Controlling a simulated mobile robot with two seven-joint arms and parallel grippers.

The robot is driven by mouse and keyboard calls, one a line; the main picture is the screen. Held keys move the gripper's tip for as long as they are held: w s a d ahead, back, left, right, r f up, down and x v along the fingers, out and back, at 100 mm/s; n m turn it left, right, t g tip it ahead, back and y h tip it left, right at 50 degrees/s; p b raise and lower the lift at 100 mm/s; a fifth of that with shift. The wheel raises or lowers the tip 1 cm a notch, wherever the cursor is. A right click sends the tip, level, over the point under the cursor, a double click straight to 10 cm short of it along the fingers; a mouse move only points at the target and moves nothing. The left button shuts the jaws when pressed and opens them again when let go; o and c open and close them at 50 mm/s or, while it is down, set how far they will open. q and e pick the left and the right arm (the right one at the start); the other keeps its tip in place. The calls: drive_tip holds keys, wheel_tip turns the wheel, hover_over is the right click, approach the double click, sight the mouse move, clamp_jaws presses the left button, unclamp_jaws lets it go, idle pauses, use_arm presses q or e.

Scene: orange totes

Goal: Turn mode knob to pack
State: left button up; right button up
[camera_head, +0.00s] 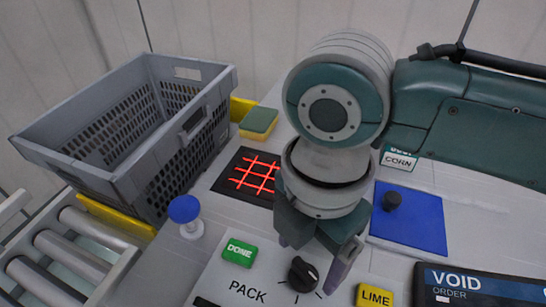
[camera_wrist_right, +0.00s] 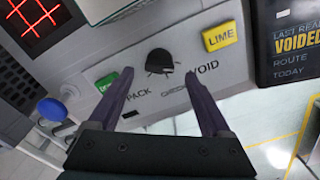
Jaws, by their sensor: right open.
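The black mode knob (camera_head: 303,273) sits on a pale control panel (camera_head: 225,272), with tick marks around it. The PACK label (camera_head: 247,290) is to its left; in the right wrist view the knob (camera_wrist_right: 160,61) lies between the PACK (camera_wrist_right: 138,93) and VOID (camera_wrist_right: 205,66) labels. I cannot tell clearly which way its pointer faces. My right gripper (camera_head: 315,260) is open and points down over the panel. In the wrist view its fingertips (camera_wrist_right: 159,76) are spread with the knob between and just beyond them; no contact shows. My left gripper is out of view.
A green DONE button (camera_head: 240,252) and yellow LIME button (camera_head: 375,296) flank the knob. A VOID ORDER screen (camera_head: 480,286) stands right. A blue-topped post (camera_head: 185,210), grey crate (camera_head: 190,122), red-lit grid (camera_head: 250,178) and blue mat (camera_head: 425,225) lie around.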

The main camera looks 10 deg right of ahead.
sight(304, 273)
drive_tip(key=shift+f, duration=1.4)
clamp_jaws()
